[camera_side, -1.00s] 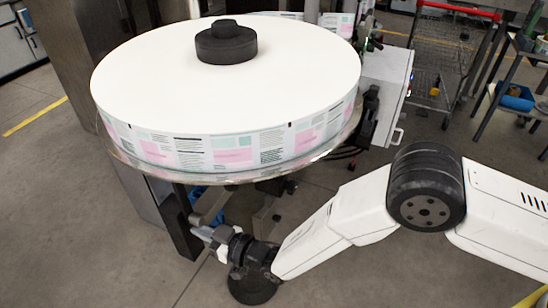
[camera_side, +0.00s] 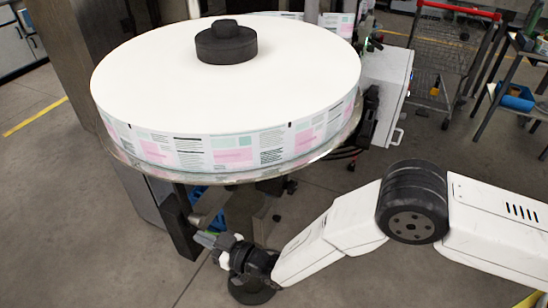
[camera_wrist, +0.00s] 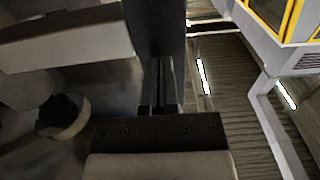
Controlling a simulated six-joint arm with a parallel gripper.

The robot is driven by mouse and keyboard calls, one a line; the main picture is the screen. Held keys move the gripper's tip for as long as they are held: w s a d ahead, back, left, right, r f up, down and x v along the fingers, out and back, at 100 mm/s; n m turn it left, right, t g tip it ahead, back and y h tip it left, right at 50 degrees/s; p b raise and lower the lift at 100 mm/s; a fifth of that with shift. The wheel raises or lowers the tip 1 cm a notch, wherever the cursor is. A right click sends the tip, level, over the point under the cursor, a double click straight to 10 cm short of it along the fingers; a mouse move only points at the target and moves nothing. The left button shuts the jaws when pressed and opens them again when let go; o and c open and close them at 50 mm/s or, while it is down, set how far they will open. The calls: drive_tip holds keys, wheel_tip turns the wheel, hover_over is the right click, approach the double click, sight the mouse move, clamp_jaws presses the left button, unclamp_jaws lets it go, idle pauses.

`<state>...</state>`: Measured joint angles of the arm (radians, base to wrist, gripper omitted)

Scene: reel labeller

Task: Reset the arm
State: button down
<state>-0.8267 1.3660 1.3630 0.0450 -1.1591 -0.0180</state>
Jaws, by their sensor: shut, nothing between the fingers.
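My gripper (camera_side: 204,238) is low in the side view, below the left front of the label reel and beside a dark upright post (camera_side: 180,222). Its jaws are shut with nothing between them. The finger area is small and partly dark in that view. In the wrist view, my gripper (camera_wrist: 158,108) shows as dark parts near the middle. The large white label reel (camera_side: 150,75) lies flat on its round plate, with printed pink and green labels around its edge.
A black hub (camera_side: 226,44) sits on top of the reel. A white machine box (camera_side: 388,95) stands right of the reel. A wire cart (camera_side: 440,60) with a red handle and a rack with a blue item (camera_side: 516,98) stand at the back right. The floor (camera_side: 75,225) at left is clear.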

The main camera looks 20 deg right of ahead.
drive_tip(key=shift+w+d, duration=0.1)
drive_tip(key=w+d+r+m+g+h, duration=0.1)
drive_tip(key=w+d+r+m+h, duration=0.15)
drive_tip(key=d, duration=0.55)
drive_tip(key=w+d+r+m+g+h, duration=0.1)
drive_tip(key=d+r+h, duration=0.25)
drive_tip(key=d, duration=0.55)
drive_tip(key=w+d+r+m+g+h, duration=0.1)
drive_tip(key=w+d+r+m+h, duration=0.15)
drive_tip(key=d, duration=0.55)
drive_tip(key=s+d+r+m+g+h, duration=0.1)
drive_tip(key=s+d+r+g+h, duration=0.1)
drive_tip(key=s+d, duration=0.9)
drive_tip(key=s+d+r+m+g+h, duration=0.2)
drive_tip(key=s+d+g, duration=0.3)
drive_tip(key=s+d, duration=0.6)
drive_tip(key=shift+s+d+r, duration=0.3)
drive_tip(key=shift+s+r, duration=0.25)
drive_tip(key=shift+r, duration=0.15)
